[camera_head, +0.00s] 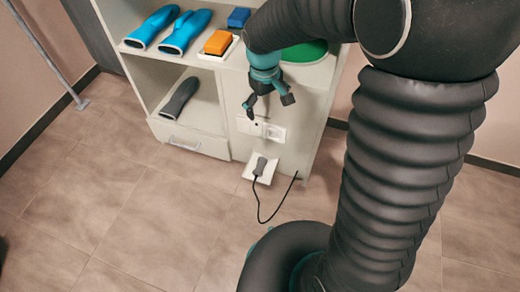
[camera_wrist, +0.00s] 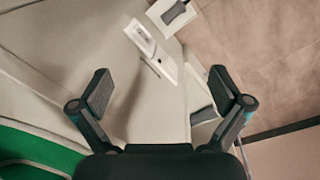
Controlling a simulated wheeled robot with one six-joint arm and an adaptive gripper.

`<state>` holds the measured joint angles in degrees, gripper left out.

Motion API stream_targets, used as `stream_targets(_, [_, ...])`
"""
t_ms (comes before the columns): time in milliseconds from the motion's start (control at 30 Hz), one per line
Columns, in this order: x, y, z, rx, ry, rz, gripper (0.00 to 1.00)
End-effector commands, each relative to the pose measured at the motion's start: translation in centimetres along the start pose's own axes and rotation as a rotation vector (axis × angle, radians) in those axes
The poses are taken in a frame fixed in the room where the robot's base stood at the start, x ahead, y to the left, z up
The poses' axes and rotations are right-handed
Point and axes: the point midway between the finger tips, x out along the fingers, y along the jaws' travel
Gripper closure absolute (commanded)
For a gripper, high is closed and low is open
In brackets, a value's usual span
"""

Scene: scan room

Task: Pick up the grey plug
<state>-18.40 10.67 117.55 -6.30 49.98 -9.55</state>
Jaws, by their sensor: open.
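The grey plug (camera_head: 261,166) lies on a small white tray (camera_head: 249,172) low in front of the cabinet, with a black cord trailing from it. In the wrist view a dark grey piece on white at the top edge looks like the same plug (camera_wrist: 175,12), partly cut off. My gripper (camera_head: 269,101) points down beside the cabinet front, above the plug and apart from it. Its two fingers are spread with nothing between them, as the wrist view (camera_wrist: 161,88) also shows.
The white cabinet (camera_head: 226,115) carries blue gloves (camera_head: 184,32), an orange block (camera_head: 218,42) and a green piece (camera_head: 305,50). A grey item (camera_head: 180,98) lies on its lower shelf. Wall sockets (camera_head: 273,133) sit above the plug. Floor to the left is clear.

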Motion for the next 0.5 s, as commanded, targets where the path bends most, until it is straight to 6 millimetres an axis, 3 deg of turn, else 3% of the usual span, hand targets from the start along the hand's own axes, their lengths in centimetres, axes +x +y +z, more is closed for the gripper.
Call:
stream_targets(33, [2.1,-0.8,-1.1,-0.035,-0.031,-0.004,0.00])
stream_targets(200, [7.9,-3.1,-4.2,-0.144,-0.108,-0.008,0.00])
stream_targets(500, [18.1,-7.5,-7.1,-0.314,-0.228,-0.013,0.00])
